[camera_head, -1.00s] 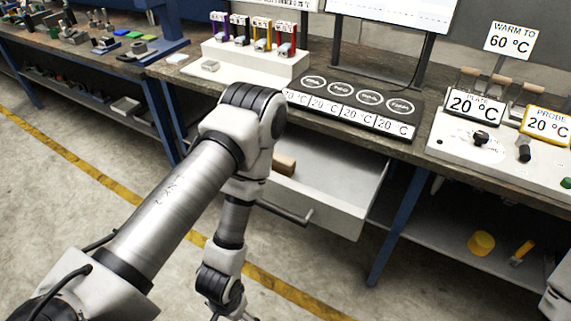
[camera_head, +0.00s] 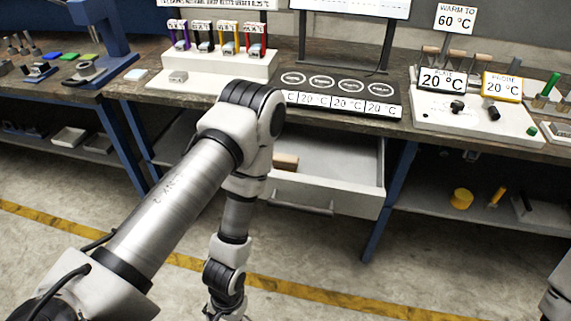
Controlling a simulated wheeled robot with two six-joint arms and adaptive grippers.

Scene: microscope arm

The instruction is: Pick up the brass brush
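I cannot pick out a brass brush for certain. A wooden tan block (camera_head: 285,162) lies in the open drawer (camera_head: 352,198) under the bench, partly hidden behind my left arm. It may be the brush's back or handle, but no bristles show. My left arm crosses the middle of the view and bends down in front of the drawer. Its gripper is cut off below the bottom edge. Only a bit of my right arm shows at the lower right edge, without its gripper.
The bench holds a white stand (camera_head: 225,75) with coloured clips, a dark panel (camera_head: 345,97) with round pads, and a white control box (camera_head: 480,122). A yellow cup (camera_head: 461,198) and a yellow-handled tool (camera_head: 496,198) are on the lower shelf (camera_head: 430,197). The floor before the bench is clear.

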